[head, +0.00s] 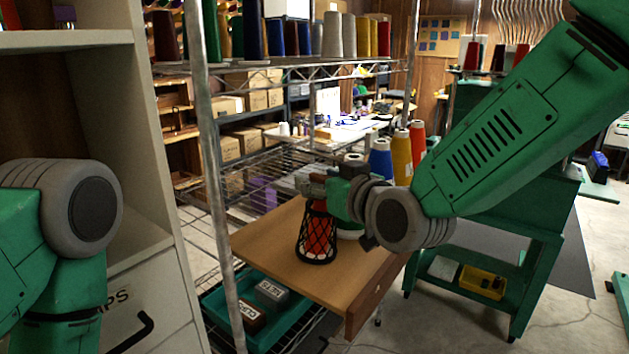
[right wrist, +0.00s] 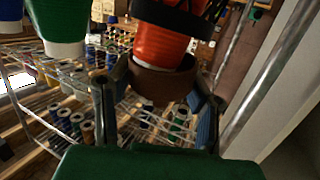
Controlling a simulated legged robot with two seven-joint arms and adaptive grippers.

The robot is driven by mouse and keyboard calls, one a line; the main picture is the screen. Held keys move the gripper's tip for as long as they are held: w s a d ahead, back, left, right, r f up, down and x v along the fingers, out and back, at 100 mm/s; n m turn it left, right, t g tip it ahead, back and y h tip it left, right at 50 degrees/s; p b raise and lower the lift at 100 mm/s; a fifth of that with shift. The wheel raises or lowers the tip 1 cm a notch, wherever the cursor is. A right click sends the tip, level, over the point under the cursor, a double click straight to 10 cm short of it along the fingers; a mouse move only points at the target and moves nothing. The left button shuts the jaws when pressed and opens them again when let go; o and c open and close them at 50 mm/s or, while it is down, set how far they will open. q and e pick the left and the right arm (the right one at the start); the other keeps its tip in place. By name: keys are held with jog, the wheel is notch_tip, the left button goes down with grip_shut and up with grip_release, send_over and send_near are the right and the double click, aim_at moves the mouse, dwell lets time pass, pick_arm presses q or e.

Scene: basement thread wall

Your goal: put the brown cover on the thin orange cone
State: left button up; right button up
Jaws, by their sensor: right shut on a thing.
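The orange cone (head: 318,238) stands on the wooden board, inside a black lattice sleeve (head: 303,245). It also shows in the right wrist view (right wrist: 160,45). My right gripper (head: 312,186) is at the cone's top, its arm coming in from the right. It is shut on the brown cover (right wrist: 163,82), which sits between the two fingers in the right wrist view. The cover is at the cone's narrow end and looks close against it; whether it is fully seated I cannot tell. My left gripper is out of view; only my left arm shows.
A green cone (right wrist: 58,25) stands beside the orange one. Blue (head: 380,160), yellow (head: 402,158) and red (head: 417,137) cones stand behind my right wrist. A metal shelf post (head: 212,170) rises left of the wooden board (head: 270,250). A teal tray (head: 285,320) is below.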

jog(key=shift+s+d+f, duration=0.1)
jog(key=shift+d+f, duration=0.05)
jog(key=shift+f, duration=0.05)
jog(key=o, duration=0.9)
jog(key=shift+c, duration=0.2)
jog(key=shift+o, duration=1.1)
jog(key=shift+a, duration=0.35)
jog(key=shift+r, duration=0.1)
